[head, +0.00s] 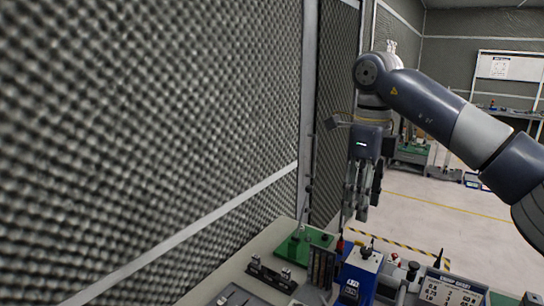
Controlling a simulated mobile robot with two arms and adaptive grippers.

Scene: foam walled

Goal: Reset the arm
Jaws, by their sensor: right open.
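My right arm (430,103) comes in from the right edge, reaches toward the middle and bends down at the wrist. My right gripper (356,212) hangs from it, fingers pointing down. It is open, and I see nothing between its fingers. In the picture it hangs above and behind the blue box on the bench; the exact gap is hard to tell. My left gripper is not in the head view.
A bench (262,242) at the bottom holds a green fixture (303,244), a blue box (358,275) and a labelled display (452,290). A foam wall (150,130) fills the left. Open floor (440,208) with yellow lines lies behind.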

